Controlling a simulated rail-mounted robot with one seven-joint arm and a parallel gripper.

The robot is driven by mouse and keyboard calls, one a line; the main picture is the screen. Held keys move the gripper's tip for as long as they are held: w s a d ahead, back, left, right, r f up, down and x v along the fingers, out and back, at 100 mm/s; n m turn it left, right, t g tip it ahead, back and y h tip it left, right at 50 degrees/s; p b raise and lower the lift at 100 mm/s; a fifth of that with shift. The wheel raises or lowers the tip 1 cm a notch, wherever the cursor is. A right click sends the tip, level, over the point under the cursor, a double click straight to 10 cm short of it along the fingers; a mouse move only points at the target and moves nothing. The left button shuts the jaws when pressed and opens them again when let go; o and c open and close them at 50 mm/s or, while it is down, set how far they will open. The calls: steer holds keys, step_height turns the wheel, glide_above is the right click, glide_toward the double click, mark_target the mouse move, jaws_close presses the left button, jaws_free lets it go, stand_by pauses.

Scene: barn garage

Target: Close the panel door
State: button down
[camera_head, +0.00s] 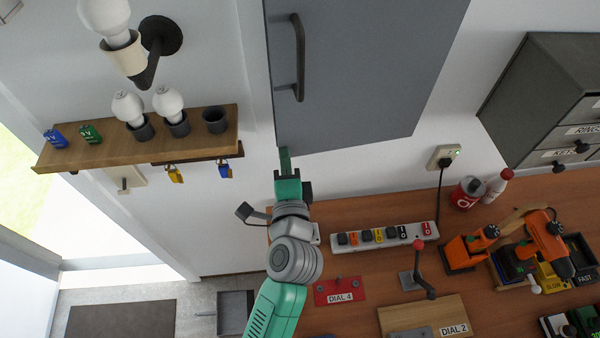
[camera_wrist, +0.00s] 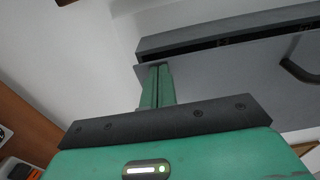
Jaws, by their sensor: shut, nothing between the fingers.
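The grey panel door (camera_head: 355,70) fills the top middle of the head view, with a dark bar handle (camera_head: 299,58) near its left edge. My gripper (camera_head: 285,158) is shut and empty, its green fingers pointing up just under the door's lower left corner. In the wrist view, the shut fingertips (camera_wrist: 157,68) are at the edge of the grey door (camera_wrist: 225,68); I cannot tell whether they touch. A dark gap shows between the door and the grey cabinet body (camera_wrist: 220,28), so the door stands ajar. Part of the handle (camera_wrist: 298,70) shows at the right.
A wooden workbench (camera_head: 360,275) below holds a power strip (camera_head: 385,238), a red-knobbed lever (camera_head: 420,265) and orange drills. A grey drawer cabinet (camera_head: 530,85) is at the right.

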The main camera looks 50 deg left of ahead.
steer(key=shift+w+a, duration=0.2)
steer(key=shift+a, duration=0.2)
steer(key=s, duration=1.1)
steer(key=shift+s+b, duration=0.3)
steer(key=shift+b, duration=0.15)
